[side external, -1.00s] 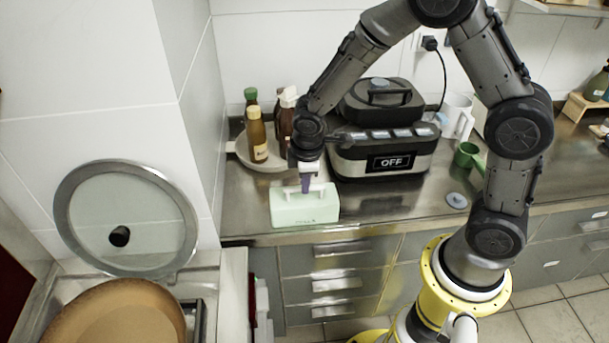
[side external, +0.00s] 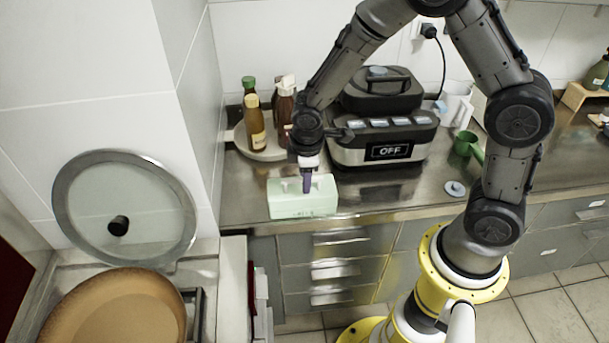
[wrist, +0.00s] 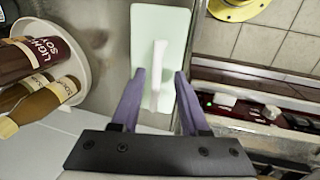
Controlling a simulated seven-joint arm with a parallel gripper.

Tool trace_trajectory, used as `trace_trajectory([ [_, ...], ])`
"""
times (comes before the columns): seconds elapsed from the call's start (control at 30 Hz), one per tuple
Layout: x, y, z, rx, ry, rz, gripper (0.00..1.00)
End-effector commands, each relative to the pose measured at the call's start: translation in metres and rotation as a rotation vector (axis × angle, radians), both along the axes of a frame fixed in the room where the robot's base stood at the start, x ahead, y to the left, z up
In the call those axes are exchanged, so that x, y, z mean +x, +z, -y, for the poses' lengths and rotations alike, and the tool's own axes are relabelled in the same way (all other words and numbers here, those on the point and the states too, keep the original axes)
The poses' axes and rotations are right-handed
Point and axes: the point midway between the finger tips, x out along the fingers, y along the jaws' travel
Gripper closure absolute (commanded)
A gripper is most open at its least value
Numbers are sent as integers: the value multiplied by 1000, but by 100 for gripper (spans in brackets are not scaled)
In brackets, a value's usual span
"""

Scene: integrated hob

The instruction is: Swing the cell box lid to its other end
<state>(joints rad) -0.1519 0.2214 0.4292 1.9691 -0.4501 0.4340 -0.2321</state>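The cell box (side external: 303,207) is a pale green block on the steel counter, close to its front edge. It appears closed, with its lid (wrist: 178,30) on top. A raised white handle (wrist: 158,62) runs along the middle of the lid. My gripper (side external: 307,190) points down over the box at the handle. In the wrist view my gripper (wrist: 160,74) has its two purple fingers apart, one on each side of the handle, with visible gaps. The fingers hide part of the handle in the side view. I cannot tell the lid's hinge.
Bottles (side external: 255,125) stand on a round tray (side external: 238,137) behind the box, at left. A black and steel appliance reading OFF (side external: 385,150) is behind it, at right. A green cup (side external: 466,143) and small disc (side external: 455,189) lie farther right. A pan (side external: 110,310) is at lower left.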

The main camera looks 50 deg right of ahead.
Motion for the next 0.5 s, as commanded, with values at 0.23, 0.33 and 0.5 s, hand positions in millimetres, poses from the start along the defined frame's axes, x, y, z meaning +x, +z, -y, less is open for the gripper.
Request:
trace_trajectory([
  [0.23,2,6,-1,1,1,9,55],
  [0.33,1,18,-3,1,0,12,55],
  [0.5,-4,51,-9,2,1,14,55],
])
